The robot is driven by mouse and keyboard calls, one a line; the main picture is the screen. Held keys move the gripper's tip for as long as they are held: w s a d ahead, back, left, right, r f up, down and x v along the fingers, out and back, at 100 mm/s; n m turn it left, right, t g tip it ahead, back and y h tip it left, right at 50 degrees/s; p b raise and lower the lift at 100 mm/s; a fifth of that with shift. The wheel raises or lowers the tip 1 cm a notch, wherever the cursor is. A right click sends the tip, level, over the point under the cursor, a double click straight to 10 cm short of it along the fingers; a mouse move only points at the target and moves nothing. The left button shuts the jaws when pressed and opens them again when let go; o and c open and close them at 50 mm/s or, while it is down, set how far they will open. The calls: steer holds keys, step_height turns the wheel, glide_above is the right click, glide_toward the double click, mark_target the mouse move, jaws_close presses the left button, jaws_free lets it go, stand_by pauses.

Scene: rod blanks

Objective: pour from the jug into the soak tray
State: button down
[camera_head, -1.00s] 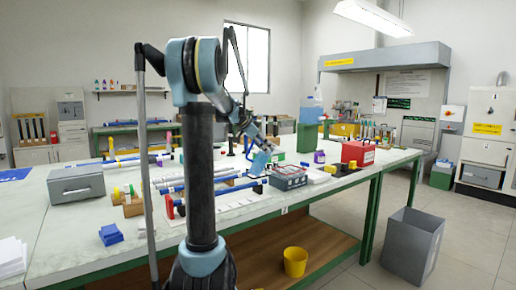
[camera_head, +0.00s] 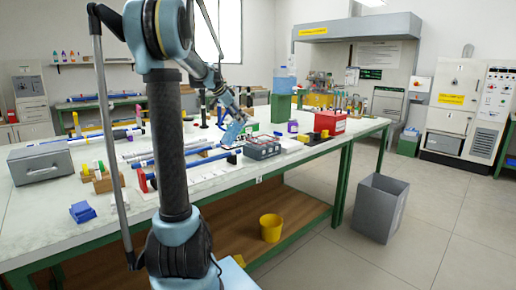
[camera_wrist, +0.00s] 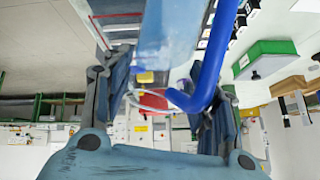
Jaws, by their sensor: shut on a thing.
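My gripper (camera_wrist: 165,100) is shut on the jug, with one finger on each side. In the wrist view the jug shows as a pale, see-through body (camera_wrist: 170,40) with a thick blue handle (camera_wrist: 214,55). In the head view my gripper (camera_head: 229,112) is over the bench, and the small light-blue jug (camera_head: 233,132) looks tilted below it. A low dark-grey tray with red on it (camera_head: 262,150), apparently the soak tray, lies just right of and below the jug. They look apart. I cannot make out any liquid or the jug's level.
A red box (camera_head: 330,122) stands right of the tray, and a blue-topped container sits on a green stand (camera_head: 281,107) behind. Blue rods on holders and a grey case (camera_head: 42,162) lie to the left.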

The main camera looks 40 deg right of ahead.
steer(key=shift+s+d+t+y, duration=0.1)
steer(key=shift+d+t+y, duration=0.15)
steer(key=shift+y, duration=0.45)
stand_by(1.0)
steer(key=shift+f, duration=0.15)
steer(key=shift+f+m+t+y, duration=0.1)
steer(key=shift+m+t+y, duration=0.2)
steer(key=shift+y, duration=0.3)
steer(key=shift+s+d+f+t+y, duration=0.2)
steer(key=shift+d+f+t+y, duration=0.35)
steer(key=shift+y, duration=0.35)
stand_by(2.3)
steer(key=shift+a+f, duration=0.1)
steer(key=shift+f, duration=0.1)
stand_by(0.8)
steer(key=shift+r+m+y, duration=0.1)
steer(key=shift+m+y, duration=0.2)
steer(key=shift+y, duration=0.2)
steer(key=shift+s, duration=0.1)
stand_by(0.4)
